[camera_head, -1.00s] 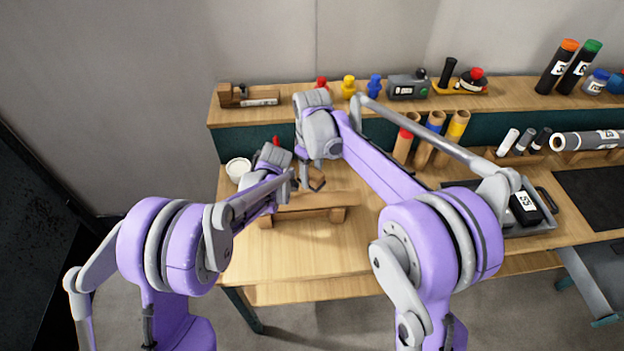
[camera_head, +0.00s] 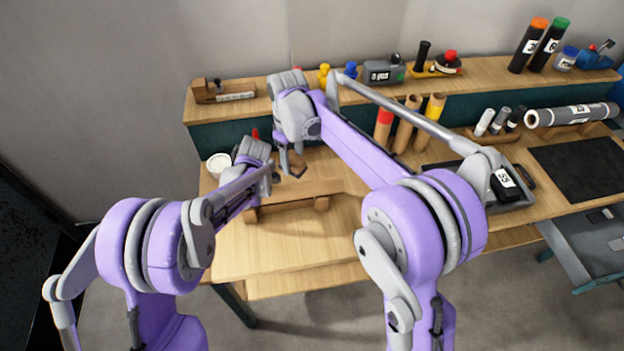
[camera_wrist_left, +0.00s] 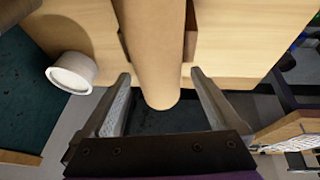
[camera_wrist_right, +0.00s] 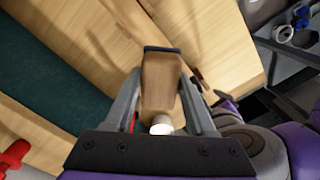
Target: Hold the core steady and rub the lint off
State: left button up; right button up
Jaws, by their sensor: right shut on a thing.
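A brown cardboard core (camera_wrist_left: 158,50) fills the middle of the left wrist view, its rounded end between my left gripper's fingers. My left gripper (camera_wrist_left: 161,76) is open, with a gap on each side of the core. In the head view the core (camera_head: 318,182) lies on a wooden stand (camera_head: 322,203), partly hidden by my arms. My right gripper (camera_wrist_right: 162,75) is shut on a wooden block (camera_wrist_right: 160,85) with a dark edge at its far end. In the head view my right gripper (camera_head: 291,168) is above the stand. I cannot make out lint.
A white tub (camera_head: 219,165) stands left of the stand and shows in the left wrist view (camera_wrist_left: 72,72). Cardboard tubes with coloured ends (camera_head: 404,127) stand behind at the right. A back shelf (camera_head: 235,105) carries small tools.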

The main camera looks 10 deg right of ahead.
pick_arm(q)
notch_tip(320, 180, up, 10)
jog(key=shift+r, duration=0.1)
dwell(0.6)
